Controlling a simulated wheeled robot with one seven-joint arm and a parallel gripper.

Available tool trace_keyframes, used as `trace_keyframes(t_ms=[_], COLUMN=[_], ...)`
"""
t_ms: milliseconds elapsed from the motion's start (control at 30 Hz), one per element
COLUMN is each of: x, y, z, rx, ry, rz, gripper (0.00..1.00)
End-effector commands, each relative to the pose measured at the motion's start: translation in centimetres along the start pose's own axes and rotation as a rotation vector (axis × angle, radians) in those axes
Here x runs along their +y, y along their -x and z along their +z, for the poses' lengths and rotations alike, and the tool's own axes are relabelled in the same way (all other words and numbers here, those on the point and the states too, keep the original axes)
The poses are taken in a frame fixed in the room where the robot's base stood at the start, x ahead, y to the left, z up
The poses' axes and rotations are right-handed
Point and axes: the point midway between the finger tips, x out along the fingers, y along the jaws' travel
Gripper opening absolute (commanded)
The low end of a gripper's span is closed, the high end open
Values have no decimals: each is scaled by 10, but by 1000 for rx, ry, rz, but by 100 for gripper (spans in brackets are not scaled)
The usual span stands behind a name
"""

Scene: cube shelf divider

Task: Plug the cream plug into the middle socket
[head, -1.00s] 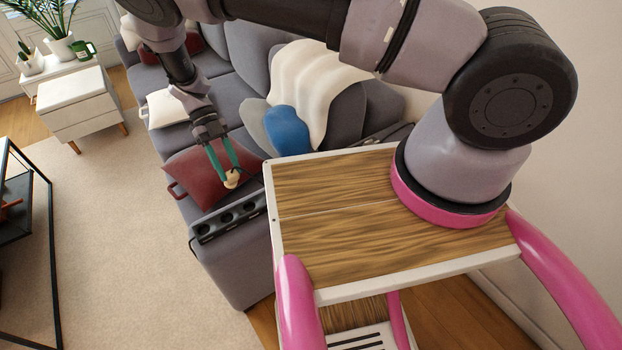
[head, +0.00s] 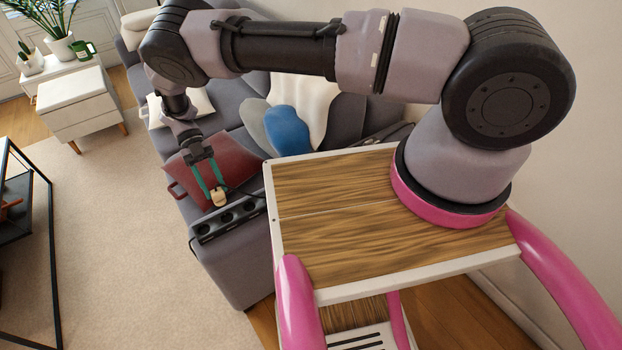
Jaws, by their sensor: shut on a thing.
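The cream plug (head: 219,199) is between the green fingers of my gripper (head: 218,193), which is shut on it. The black socket strip (head: 235,227) lies on the sofa's near arm, with several round sockets in a row. The middle socket (head: 226,217) faces up and looks empty. The plug is just above and behind the strip, a little left of the middle socket in the picture. A small gap seems to show between plug and strip, but I cannot tell its height. The plug's prongs are not visible.
A dark red cushion (head: 225,165) lies on the grey sofa (head: 240,75) behind my gripper. A blue cushion (head: 287,130) and a cream throw (head: 312,95) are further right. A white cabinet (head: 80,105) stands far left. The carpet (head: 120,220) is clear.

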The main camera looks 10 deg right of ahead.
Motion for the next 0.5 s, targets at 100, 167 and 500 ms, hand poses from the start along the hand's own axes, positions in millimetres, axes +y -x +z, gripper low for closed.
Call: trace_keyframes(t_ms=[100,167,500], x=[0,0,0], y=[0,0,-16], z=[0,1,24], rx=[0,0,2], ry=[0,0,0], rz=[0,0,0], gripper=[0,0,0])
